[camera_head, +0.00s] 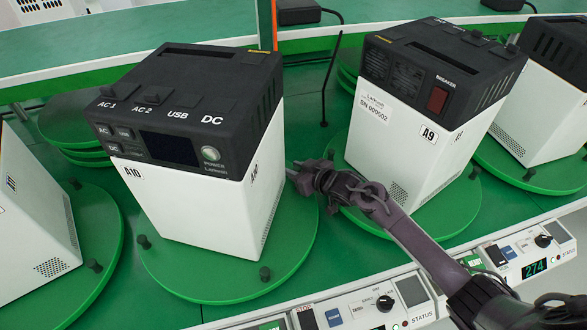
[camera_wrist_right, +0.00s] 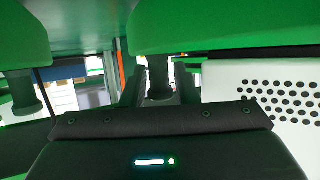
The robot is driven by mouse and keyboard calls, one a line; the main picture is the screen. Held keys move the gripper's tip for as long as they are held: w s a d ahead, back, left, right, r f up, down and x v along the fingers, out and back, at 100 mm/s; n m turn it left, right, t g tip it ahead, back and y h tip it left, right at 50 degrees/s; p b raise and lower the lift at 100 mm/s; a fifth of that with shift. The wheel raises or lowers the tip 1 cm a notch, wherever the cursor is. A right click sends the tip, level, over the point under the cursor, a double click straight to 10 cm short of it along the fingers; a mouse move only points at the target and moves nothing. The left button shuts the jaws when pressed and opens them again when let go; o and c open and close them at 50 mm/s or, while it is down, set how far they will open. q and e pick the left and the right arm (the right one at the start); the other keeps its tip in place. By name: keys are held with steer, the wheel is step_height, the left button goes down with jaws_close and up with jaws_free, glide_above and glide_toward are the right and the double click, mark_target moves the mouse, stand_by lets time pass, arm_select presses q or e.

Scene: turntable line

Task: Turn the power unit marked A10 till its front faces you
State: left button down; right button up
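The power unit A10 (camera_head: 185,200) is a white box with a black top. It stands on a round green turntable (camera_head: 185,285) at left in the head view. Its panel with sockets, dark screen and POWER button faces mostly toward me, angled slightly left; its right side also shows. Dark pegs (camera_head: 265,273) stand on the turntable rim. My right gripper (camera_head: 294,174) is at the right edge of this turntable. In the upside-down right wrist view, a peg (camera_wrist_right: 159,78) is between its parted fingers (camera_wrist_right: 160,88); contact is unclear. My left gripper is not in view.
Unit A9 (camera_head: 405,150) stands on another turntable (camera_head: 455,215) close to the right of my gripper. Another white unit (camera_head: 30,225) is at the left edge. Control boxes with STATUS labels (camera_head: 370,305) line the front rail. A green shelf (camera_head: 170,30) runs behind.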

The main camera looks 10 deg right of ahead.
steer(key=v, duration=0.7)
stand_by(0.3)
